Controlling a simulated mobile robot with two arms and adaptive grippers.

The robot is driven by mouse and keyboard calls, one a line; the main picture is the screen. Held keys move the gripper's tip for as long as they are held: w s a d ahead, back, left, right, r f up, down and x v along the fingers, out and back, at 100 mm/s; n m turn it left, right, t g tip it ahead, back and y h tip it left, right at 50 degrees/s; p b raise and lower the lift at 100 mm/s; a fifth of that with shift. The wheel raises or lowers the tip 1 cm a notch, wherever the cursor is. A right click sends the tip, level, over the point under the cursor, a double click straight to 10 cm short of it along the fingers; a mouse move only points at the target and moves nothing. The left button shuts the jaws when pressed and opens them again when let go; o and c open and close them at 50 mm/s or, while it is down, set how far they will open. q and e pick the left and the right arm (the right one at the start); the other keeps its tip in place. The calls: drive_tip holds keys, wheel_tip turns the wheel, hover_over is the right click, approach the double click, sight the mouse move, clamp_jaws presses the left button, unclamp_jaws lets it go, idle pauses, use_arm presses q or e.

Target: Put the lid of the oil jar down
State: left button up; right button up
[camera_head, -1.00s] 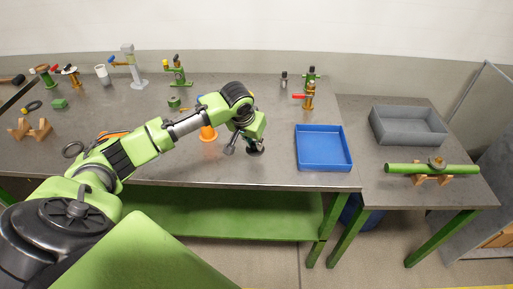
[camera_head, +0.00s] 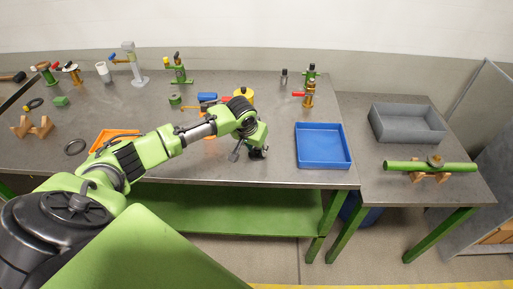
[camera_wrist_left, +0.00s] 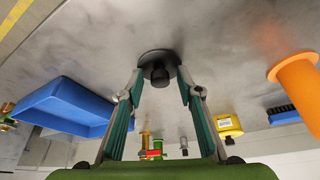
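The black lid (camera_wrist_left: 158,60) with its round knob lies flat on the grey tabletop, knob facing my gripper in the left wrist view. It also shows in the head view (camera_head: 258,153), near the table's front edge, partly hidden by my gripper. My left gripper (camera_wrist_left: 160,77) points down at it, its fingers spread on either side of the knob with gaps visible. It also shows in the head view (camera_head: 247,155). A yellow jar (camera_wrist_left: 228,125) with a label, probably the oil jar, stands farther back; the head view shows its top (camera_head: 243,94). My right gripper is not in view.
A blue tray (camera_head: 323,165) stands to the right of the gripper. An orange cylinder (camera_wrist_left: 298,76) stands close by, mostly hidden behind my arm in the head view. A blue brush-like block (camera_wrist_left: 283,114) lies near the yellow jar. A grey bin (camera_head: 408,138) is on the right table.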

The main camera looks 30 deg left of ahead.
use_arm(q)
drive_tip(key=shift+s+r, duration=0.1)
drive_tip(key=shift+r, duration=0.4)
drive_tip(key=b+v, duration=0.1)
drive_tip(key=v, duration=1)
drive_tip(key=shift+r, duration=0.2)
